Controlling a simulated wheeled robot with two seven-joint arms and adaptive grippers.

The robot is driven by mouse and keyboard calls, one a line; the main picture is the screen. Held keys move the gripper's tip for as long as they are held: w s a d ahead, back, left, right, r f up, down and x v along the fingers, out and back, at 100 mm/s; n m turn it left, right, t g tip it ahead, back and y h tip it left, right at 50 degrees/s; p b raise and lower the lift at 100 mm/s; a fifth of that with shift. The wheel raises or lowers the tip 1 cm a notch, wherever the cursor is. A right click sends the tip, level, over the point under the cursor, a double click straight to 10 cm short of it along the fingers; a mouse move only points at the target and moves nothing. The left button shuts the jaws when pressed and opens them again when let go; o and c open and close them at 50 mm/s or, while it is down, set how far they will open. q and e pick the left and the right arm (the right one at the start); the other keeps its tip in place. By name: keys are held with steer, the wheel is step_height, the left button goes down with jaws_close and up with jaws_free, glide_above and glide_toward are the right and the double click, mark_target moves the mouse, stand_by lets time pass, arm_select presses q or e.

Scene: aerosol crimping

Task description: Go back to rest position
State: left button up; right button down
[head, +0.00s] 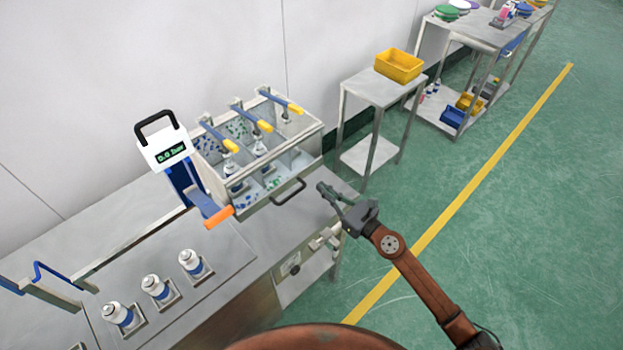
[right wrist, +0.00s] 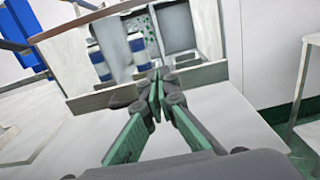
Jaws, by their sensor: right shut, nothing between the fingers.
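My right gripper (head: 328,193) is shut and empty. In the head view it hangs over the right end of the metal workbench (head: 235,262), just right of the crimping box's dark front handle (head: 288,191). In the right wrist view its fingertips (right wrist: 156,92) meet in front of the open-topped box (right wrist: 205,72). A gap between gripper and box is hard to judge. My right arm (head: 415,280) reaches in from the lower right. My left gripper is not in view.
The crimping box (head: 262,197) has several yellow-handled levers and cans inside. A digital display (head: 163,150) stands left of it. Several white cans (head: 155,287) sit in holders at the front left. A side table (head: 372,95) carries a yellow bin (head: 398,65). Green floor (head: 500,230) is clear at right.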

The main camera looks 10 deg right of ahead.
steer(key=v, duration=0.3)
steer(key=shift+s+d, duration=0.1)
steer(key=shift+s, duration=0.05)
